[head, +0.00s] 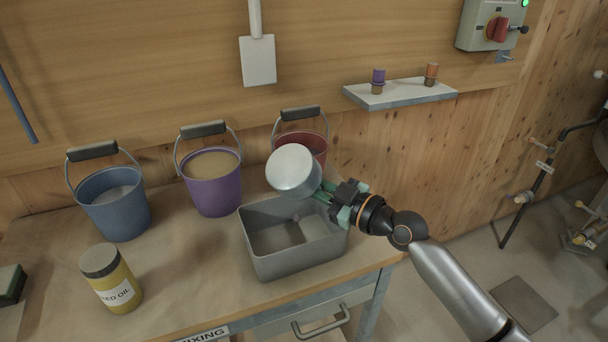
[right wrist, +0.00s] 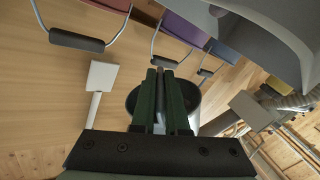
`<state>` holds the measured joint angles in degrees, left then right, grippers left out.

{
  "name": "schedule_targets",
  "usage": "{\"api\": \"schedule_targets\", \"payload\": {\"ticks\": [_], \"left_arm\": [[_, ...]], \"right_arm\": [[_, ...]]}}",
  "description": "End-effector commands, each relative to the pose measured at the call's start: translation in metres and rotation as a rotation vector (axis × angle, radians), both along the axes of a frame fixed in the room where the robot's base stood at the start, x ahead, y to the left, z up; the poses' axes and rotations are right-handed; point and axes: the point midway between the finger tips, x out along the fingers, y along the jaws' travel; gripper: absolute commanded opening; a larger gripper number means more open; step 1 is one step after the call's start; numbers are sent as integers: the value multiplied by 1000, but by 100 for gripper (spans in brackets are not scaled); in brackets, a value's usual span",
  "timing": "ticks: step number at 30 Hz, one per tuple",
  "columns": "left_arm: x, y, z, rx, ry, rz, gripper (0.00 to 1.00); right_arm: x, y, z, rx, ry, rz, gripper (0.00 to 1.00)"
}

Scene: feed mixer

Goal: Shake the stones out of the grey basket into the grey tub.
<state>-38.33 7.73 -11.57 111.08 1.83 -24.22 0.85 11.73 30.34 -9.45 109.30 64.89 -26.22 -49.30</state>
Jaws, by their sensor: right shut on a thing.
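The grey basket (head: 291,169) is a pale, round, smooth-sided vessel. It is tipped over above the grey tub, with its closed bottom facing the head camera. The grey tub (head: 302,257) is an open rectangular box on the table below. My left gripper is out of view.
A blue bucket (head: 118,216), a purple bucket (head: 215,195) and a red bucket (head: 317,144) stand along the back of the table. A yellow oil jar (head: 118,294) is front left.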

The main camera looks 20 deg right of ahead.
Motion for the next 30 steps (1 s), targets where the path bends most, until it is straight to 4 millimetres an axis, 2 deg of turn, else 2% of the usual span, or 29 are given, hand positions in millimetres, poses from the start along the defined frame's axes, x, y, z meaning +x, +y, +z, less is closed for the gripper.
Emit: {"api": "schedule_targets", "payload": {"ticks": [6, 15, 23, 26, 30], "left_arm": [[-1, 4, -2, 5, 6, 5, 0], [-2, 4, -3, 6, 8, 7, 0], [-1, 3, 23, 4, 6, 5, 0], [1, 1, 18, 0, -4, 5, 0], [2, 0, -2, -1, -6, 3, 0]], "right_arm": [[0, 0, -4, 108, 65, 1, 0], [0, 0, -4, 115, 69, 1, 0], [0, 0, 29, 111, 67, 1, 0], [0, 0, 20, 112, 69, 0, 0], [0, 0, 1, 110, 67, 1, 0]]}}
